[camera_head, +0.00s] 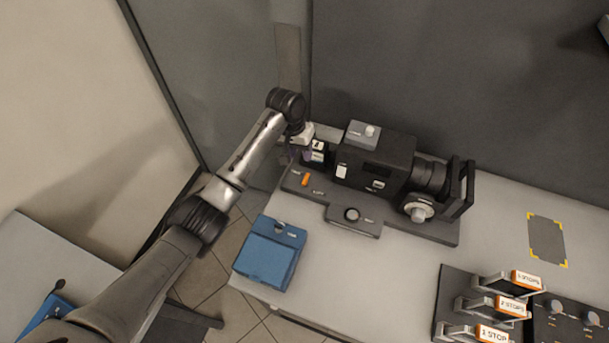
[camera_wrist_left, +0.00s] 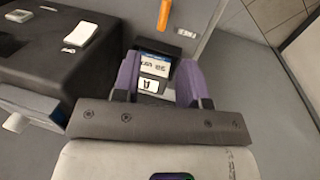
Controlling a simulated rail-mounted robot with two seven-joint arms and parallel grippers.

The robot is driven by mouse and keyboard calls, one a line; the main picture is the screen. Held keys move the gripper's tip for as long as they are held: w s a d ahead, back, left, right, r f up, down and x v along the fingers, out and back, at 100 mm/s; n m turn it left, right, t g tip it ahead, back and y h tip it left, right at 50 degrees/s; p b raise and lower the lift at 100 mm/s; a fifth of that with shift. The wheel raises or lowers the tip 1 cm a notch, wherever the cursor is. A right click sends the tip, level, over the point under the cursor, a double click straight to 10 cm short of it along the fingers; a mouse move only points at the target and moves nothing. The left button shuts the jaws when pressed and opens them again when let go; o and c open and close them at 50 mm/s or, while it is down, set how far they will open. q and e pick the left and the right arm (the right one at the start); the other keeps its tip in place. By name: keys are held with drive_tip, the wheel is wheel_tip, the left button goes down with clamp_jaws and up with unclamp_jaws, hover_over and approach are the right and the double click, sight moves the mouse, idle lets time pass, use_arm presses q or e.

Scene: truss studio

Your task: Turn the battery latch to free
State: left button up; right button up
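The orange battery latch (camera_head: 305,180) is a short lever on the dark base plate of the camera rig; in the left wrist view the latch (camera_wrist_left: 164,15) shows at the top, beyond the fingers and apart from them. The black battery block (camera_head: 317,152) with pale labels stands at the rig's left end. My left gripper (camera_head: 305,144) is over this end. In the left wrist view its two purple fingers (camera_wrist_left: 160,76) stand apart, one on each side of the labelled battery block (camera_wrist_left: 154,72); whether they touch it is unclear. My right gripper is not in view.
The black camera body (camera_head: 377,160) is right of the battery, with a lens and a pale knob (camera_head: 418,210). A blue box (camera_head: 270,252) sits at the table's left front edge. Labelled stop holders (camera_head: 497,305) are at front right. Free table (camera_head: 365,280) lies between.

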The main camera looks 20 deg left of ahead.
sight(306, 177)
use_arm(q)
drive_tip(key=f, duration=0.4)
drive_tip(key=d+f+b, duration=0.1)
drive_tip(key=f, duration=0.6)
drive_tip(key=shift+d+f, duration=0.3)
drive_tip(key=shift+d, duration=0.1)
clamp_jaws()
